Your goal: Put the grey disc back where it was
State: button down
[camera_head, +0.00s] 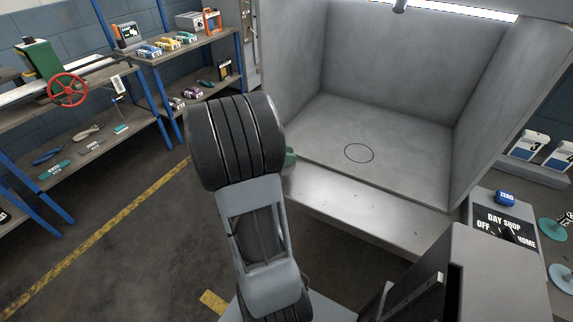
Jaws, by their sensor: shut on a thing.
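My arm rises through the middle of the picture, and its thick dark ringed link hides my gripper and anything in it. I cannot make out a grey disc in a grip. A small green piece (291,156) shows just right of the dark link, by the booth's front edge; I cannot tell what it belongs to. A thin dark circle outline (359,153) is on the floor of the grey booth (400,60), with nothing standing in it. A pale grey disc-like item (563,277) is cut off at the right edge.
Shelves (190,48) with tools and a red handwheel (67,90) stand at the left. The booth floor is clear.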

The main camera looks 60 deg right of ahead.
jog(key=shift+w+d+f, duration=0.25)
jog(key=shift+d+f, duration=0.25)
jog(key=shift+f, duration=1.7)
jog(key=shift+f, duration=0.1)
jog(key=shift+f, duration=0.15)
jog(key=c, duration=0.9)
grip_release()
